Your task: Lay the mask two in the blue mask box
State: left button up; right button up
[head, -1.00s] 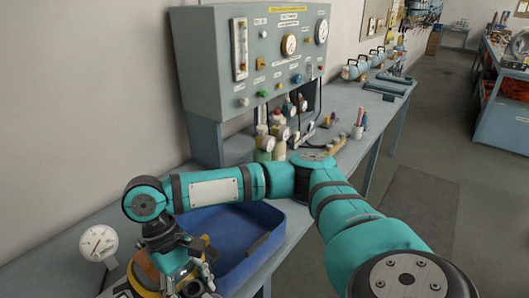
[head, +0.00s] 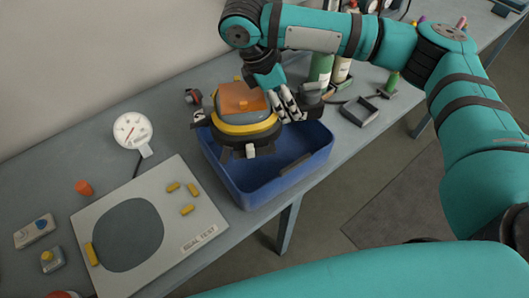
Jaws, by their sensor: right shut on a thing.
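The mask (head: 243,126), with an orange top, a yellow ring and dark straps, is over the left part of the blue mask box (head: 256,198). My right gripper (head: 288,112) is at the mask's right side, shut on it. The mask hides the back left of the box, and I cannot tell whether it touches the box's rim or floor. The visible right part of the box floor looks empty apart from a grey strip along the front wall. My left gripper is out of view.
A seal test board (head: 188,226) lies left of the box with yellow pieces on it. Green and white bottles (head: 322,67) and a grey frame (head: 359,112) stand right of the box.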

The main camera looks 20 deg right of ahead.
jog(key=w+r+n+t, duration=0.2)
jog(key=w+n, duration=0.1)
jog(key=n, duration=0.2)
send_over(282, 142)
jog(key=a, duration=0.2)
notch_tip(282, 142, down, 12)
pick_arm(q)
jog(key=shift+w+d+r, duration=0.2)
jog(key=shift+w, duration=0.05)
pick_arm(e)
jog(key=shift+s+a+f, duration=0.1)
jog(key=shift+s+f, duration=0.1)
jog(key=shift+f, duration=1.25)
jog(key=shift+s+f, duration=0.2)
jog(key=shift+f, duration=1.25)
jog(key=shift+f, duration=0.1)
jog(key=o, duration=1.5)
jog(key=shift+s, duration=0.1)
jog(key=shift+o, duration=0.3)
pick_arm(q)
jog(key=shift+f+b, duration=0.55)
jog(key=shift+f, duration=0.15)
pick_arm(e)
jog(key=v, duration=1.2)
